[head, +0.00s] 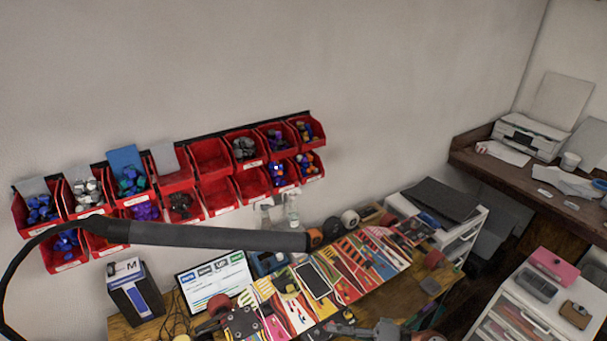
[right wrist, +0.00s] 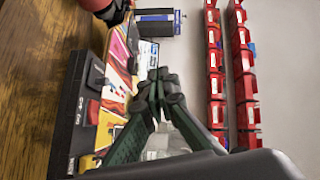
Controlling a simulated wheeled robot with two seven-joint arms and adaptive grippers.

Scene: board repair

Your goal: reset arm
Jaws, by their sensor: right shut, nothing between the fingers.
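My right gripper (head: 345,328) is low in the head view, over the front of the workbench (head: 120,329). In the right wrist view its dark green fingers (right wrist: 160,88) meet at the tips, shut and empty. The workbench top carries a colourful patterned mat (head: 350,270), and a dark phone-like slab (head: 314,281) lies on it. A dark jointed part with red by it shows at the lower edge of the head view, left of my right gripper; I cannot tell if it is my left gripper or its state.
Red bins (head: 210,157) hang in two rows on the wall. A long grey bar (head: 220,237) with a black cable crosses above the bench. A screen (head: 213,281) and a blue-striped box (head: 136,297) stand at left. White drawers (head: 530,310) and a printer (head: 530,137) are at right.

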